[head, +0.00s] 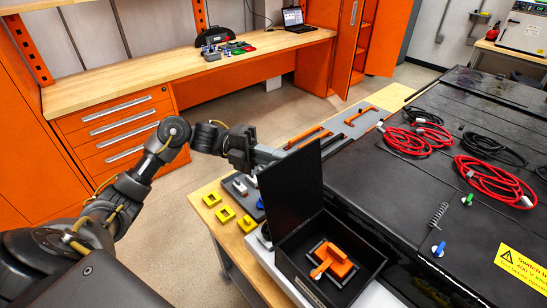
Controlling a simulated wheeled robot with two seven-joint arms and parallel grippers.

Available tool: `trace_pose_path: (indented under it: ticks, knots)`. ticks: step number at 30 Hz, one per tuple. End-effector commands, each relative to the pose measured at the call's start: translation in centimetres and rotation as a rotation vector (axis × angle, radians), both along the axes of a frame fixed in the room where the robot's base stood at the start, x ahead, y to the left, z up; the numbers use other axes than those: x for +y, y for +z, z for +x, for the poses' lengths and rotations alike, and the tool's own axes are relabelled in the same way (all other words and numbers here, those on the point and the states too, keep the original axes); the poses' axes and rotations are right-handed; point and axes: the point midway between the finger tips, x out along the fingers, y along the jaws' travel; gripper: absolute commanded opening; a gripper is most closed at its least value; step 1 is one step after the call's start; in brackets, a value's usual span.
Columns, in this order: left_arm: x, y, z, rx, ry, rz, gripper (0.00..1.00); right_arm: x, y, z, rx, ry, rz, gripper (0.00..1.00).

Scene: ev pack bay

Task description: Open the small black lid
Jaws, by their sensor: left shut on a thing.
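The small black lid (291,196) stands up steeply, swung open along the left side of a black box (289,272). Inside the open box lies an orange and black part (333,262). My left gripper (273,155) comes in from the left and is at the lid's upper edge, shut on it. The lid partly hides the fingertips, so the exact contact is hard to see. My right gripper is not in view.
The box stands on a bench beside a large black pack (440,190) with red cables (495,182) and black cables on top. Yellow blocks (225,214) and orange-handled tools (304,137) lie nearby. A wooden workbench (130,78) with drawers stands behind; floor lies between.

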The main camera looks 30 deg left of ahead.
Motion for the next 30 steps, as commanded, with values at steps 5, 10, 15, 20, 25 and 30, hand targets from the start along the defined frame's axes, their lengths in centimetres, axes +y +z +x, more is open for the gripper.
trace_pose_path:
  ticks: [5, 10, 15, 20, 25, 30]
  knots:
    - [-2.5, 1.3, -0.7, -0.061, -0.003, 0.151, 0.0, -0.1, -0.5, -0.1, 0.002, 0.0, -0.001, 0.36]
    - [-4.8, 2.0, -1.5, -0.1, -0.002, 0.274, 0.0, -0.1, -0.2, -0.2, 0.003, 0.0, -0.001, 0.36]
    - [-5.5, 2.0, -1.7, -0.11, 0.001, 0.316, 0.0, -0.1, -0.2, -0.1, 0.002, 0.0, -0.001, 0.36]
    - [-5.5, 2.0, -1.6, -0.109, 0.001, 0.315, 0.0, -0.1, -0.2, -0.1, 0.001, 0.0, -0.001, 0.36]
    - [-5.5, 2.0, -1.6, -0.109, 0.001, 0.315, 0.22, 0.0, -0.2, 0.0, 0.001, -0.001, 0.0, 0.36]
    - [-5.5, 2.0, -1.6, -0.109, 0.001, 0.314, 0.32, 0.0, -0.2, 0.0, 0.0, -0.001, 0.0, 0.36]
